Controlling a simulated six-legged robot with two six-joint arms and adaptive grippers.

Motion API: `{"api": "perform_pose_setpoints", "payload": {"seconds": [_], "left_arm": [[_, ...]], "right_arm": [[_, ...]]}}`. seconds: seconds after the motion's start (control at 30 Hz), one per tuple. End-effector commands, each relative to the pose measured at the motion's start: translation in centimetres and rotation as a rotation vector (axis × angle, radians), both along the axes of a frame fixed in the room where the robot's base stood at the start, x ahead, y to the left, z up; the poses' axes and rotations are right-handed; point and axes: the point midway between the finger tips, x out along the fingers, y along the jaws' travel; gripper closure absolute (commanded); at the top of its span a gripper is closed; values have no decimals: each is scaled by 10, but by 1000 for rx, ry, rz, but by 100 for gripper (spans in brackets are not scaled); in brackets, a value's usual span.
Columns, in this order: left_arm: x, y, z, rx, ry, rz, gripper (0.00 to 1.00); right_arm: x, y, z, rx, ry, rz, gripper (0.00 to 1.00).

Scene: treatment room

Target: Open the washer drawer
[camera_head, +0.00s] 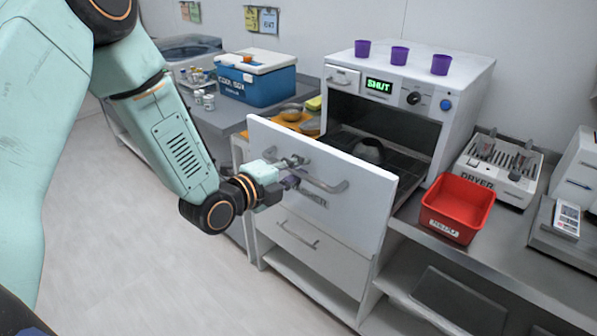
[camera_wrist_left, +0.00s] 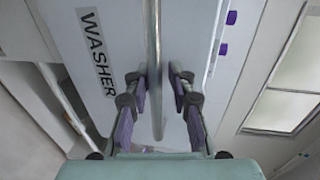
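The washer (camera_head: 462,88) is a white cabinet with a green display that seems to read SHUT. Its white drawer front (camera_head: 345,228) stands forward of the cabinet, with a dark rack and a dark rounded item visible behind it. The front bears a grey bar handle (camera_head: 328,187). My left gripper (camera_head: 290,172) is at the handle's left part. In the left wrist view, the handle bar (camera_wrist_left: 154,50) runs between the fingers of my left gripper (camera_wrist_left: 160,80), with gaps visible beside it. The WASHER label (camera_wrist_left: 97,52) is on the panel. My right gripper is not in view.
Three purple cups (camera_head: 399,55) stand on the washer. A red bin (camera_head: 457,208) and a dryer (camera_head: 498,168) sit on the right counter (camera_head: 520,236). A blue cooler box (camera_head: 255,80) stands on the left counter. The floor (camera_head: 130,220) at the left is clear.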

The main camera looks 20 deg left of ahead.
Motion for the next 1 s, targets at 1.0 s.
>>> {"api": "perform_pose_setpoints", "payload": {"seconds": [1.0], "left_arm": [[-56, 19, 9, -3, 11, 1, 65]], "right_arm": [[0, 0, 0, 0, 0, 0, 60]]}}
